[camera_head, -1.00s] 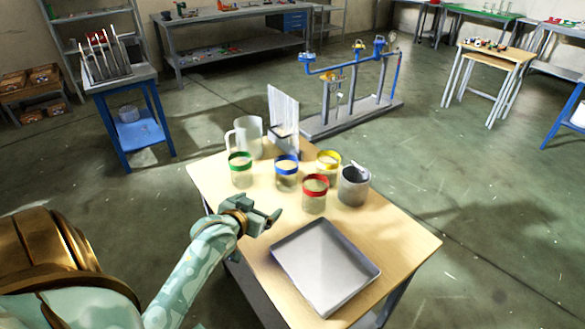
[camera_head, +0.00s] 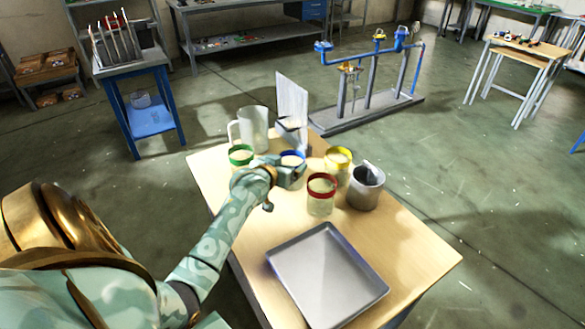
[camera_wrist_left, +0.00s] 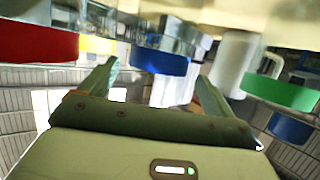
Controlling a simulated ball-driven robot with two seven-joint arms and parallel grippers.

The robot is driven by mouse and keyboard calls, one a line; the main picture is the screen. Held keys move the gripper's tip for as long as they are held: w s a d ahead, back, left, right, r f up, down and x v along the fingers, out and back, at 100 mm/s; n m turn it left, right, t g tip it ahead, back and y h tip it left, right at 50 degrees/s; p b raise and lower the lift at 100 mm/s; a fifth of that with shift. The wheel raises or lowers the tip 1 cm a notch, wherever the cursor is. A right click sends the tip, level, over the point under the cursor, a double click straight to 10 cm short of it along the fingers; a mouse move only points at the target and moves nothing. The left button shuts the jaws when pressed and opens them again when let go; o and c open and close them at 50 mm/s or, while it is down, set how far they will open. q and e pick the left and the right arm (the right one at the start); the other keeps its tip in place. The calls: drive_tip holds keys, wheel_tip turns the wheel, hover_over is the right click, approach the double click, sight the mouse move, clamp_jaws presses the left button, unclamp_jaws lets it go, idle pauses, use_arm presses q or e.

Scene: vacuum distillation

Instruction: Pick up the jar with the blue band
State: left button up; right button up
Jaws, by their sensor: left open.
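The jar with the blue band (camera_head: 292,155) stands on the wooden table, partly hidden behind my left gripper (camera_head: 292,173). Its blue band (camera_wrist_left: 160,62) also shows in the left wrist view, across the space between the fingers of my left gripper (camera_wrist_left: 158,88). The fingers are open, one to each side of the band in that picture. I cannot tell whether they touch the jar. My right gripper is not in view.
A green-banded jar (camera_head: 241,152) stands left of the blue one, with a white jug (camera_head: 253,128) behind. Red-banded (camera_head: 321,193) and yellow-banded (camera_head: 338,158) jars and a grey can (camera_head: 366,190) stand to the right. A metal tray (camera_head: 327,281) lies in front.

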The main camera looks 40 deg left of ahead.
sight(296, 157)
use_arm(q)
drive_tip(key=b+x, duration=0.1)
drive_tip(key=x, duration=0.1)
drive_tip(key=b+x, duration=0.1)
drive_tip(key=x, duration=0.1)
drive_tip(key=shift+w+d+f, duration=0.1)
drive_tip(key=shift+f, duration=0.25)
drive_tip(key=shift+w, duration=0.3)
drive_tip(key=shift+r, duration=0.1)
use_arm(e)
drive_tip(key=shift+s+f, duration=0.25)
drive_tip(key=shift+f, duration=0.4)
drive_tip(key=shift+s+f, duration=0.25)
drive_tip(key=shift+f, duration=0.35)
use_arm(q)
drive_tip(key=shift+c, duration=0.6)
drive_tip(key=c, duration=1.3)
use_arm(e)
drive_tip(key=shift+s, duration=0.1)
use_arm(q)
drive_tip(key=shift+c, duration=0.2)
